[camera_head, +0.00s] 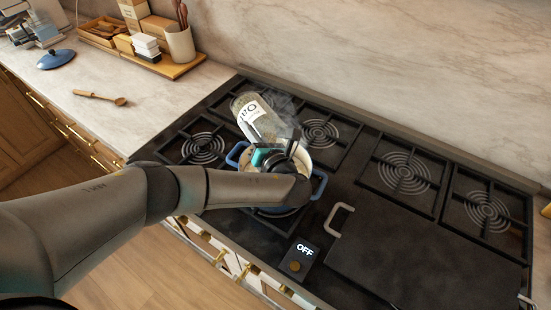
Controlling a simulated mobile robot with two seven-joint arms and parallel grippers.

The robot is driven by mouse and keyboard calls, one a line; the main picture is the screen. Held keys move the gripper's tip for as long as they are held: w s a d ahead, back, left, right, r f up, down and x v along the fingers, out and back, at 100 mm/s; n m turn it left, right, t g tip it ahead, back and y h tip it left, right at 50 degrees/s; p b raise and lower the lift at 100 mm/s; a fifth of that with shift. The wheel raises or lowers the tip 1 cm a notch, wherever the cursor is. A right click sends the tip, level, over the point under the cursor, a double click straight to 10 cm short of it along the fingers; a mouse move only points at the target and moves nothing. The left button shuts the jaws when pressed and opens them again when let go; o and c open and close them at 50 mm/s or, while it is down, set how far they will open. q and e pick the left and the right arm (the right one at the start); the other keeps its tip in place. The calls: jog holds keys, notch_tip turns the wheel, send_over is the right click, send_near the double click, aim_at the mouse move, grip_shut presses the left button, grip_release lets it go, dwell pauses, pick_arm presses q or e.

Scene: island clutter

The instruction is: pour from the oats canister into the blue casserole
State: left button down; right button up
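The oats canister (257,117) is a clear jar with a white label. It is tilted over the blue casserole (319,184), and its lower right end is hidden behind my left gripper (284,151). My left gripper is at that end and appears shut on the canister, though its fingertips are mostly hidden. A teal part shows beside it. The casserole stands on the stove with blue handles on both sides and pale contents partly visible. My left arm covers its front. I cannot see whether oats are falling. My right gripper is not in view.
A blue lid (56,60) and a wooden spoon (101,97) lie on the left counter. A wooden tray (178,69) with a utensil crock (181,45) stands behind. A dark griddle plate (420,262) covers the stove's right front.

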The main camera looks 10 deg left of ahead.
aim_at(247, 117)
pick_arm(q)
jog(key=shift+r, duration=0.1)
jog(key=r+g+p, duration=0.1)
jog(key=p, duration=0.2)
jog(key=shift+w+a+r, duration=0.15)
jog(key=shift+a, duration=0.05)
jog(key=shift+w+a+r+h, duration=0.1)
jog(key=shift+w+a+h, duration=0.05)
jog(key=shift+h, duration=0.25)
jog(key=shift+w+a+r+g+h, duration=0.25)
jog(key=shift+r+g+h, duration=0.2)
jog(key=shift+g, duration=0.25)
jog(key=shift+r, duration=0.1)
jog(key=shift+w+a+r+g+h, duration=0.1)
jog(key=shift+w+r+g+h, duration=0.1)
jog(key=shift+r+g+h, duration=0.15)
jog(key=shift+w+a+r+g+h, duration=0.15)
jog(key=shift+r+g+h, duration=0.15)
jog(key=shift+g+h, duration=0.15)
jog(key=shift+w+a+r+g+h, duration=0.15)
jog(key=shift+r+g+h, duration=0.15)
jog(key=shift+g+h, duration=0.15)
jog(key=shift+r+g, duration=0.1)
jog(key=shift+g, duration=0.15)
